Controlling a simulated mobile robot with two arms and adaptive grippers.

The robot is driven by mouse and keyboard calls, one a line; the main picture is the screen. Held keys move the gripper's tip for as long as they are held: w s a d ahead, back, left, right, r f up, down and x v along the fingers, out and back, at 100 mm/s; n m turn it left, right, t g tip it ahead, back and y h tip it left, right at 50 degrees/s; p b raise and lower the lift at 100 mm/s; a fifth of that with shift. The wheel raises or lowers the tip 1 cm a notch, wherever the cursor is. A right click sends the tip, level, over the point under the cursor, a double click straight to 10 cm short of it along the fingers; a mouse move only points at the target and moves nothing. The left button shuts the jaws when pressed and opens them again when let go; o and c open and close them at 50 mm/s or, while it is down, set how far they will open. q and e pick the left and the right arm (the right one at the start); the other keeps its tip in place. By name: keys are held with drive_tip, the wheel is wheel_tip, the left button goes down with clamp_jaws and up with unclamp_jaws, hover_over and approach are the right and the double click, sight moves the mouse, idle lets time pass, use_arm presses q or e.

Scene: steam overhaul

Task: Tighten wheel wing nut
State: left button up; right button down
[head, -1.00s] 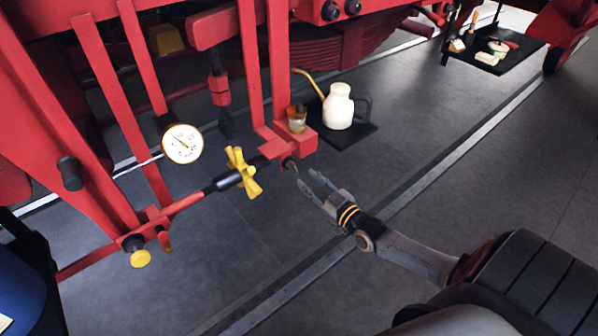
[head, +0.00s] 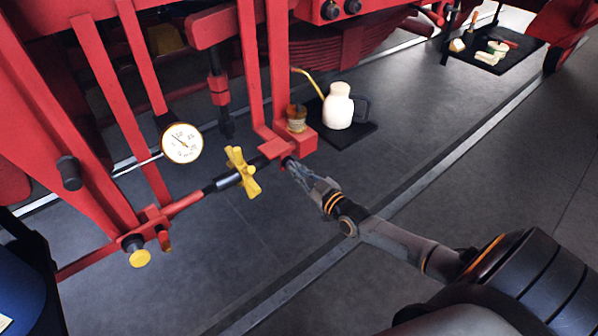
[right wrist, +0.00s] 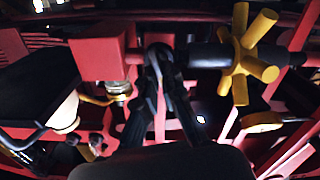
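A red rod with a yellow cross-shaped handwheel (head: 242,172) on a black sleeve runs to a red bracket. The small dark fitting at the rod's right end appears to be the wing nut; my fingers mostly cover it in the head view. In the right wrist view, this dark wing nut (right wrist: 159,49) shows as an arch between the fingertips. My right gripper (head: 292,168) reaches in from the lower right, with its fingers drawn together on the wing nut. The handwheel also shows in the right wrist view (right wrist: 243,54), apart from the fingers. My left gripper is out of view.
A pressure gauge (head: 182,143) hangs left of the handwheel. A glass cup (head: 297,119) sits on the red bracket close above my fingers. A cream oil can (head: 338,106) stands on a dark mat behind.

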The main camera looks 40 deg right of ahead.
drive_tip(key=shift+d+m, duration=0.1)
drive_tip(key=shift+m, duration=1.7)
drive_tip(key=c, duration=1.5)
unclamp_jaws()
drive_tip(key=shift+s+d, duration=0.15)
drive_tip(key=shift+s, duration=1.85)
drive_tip(key=shift+s+d, duration=0.15)
drive_tip(key=shift+s, duration=1.9)
drive_tip(key=shift+s+d, duration=0.15)
drive_tip(key=shift+s, duration=1.85)
drive_tip(key=shift+f, duration=0.1)
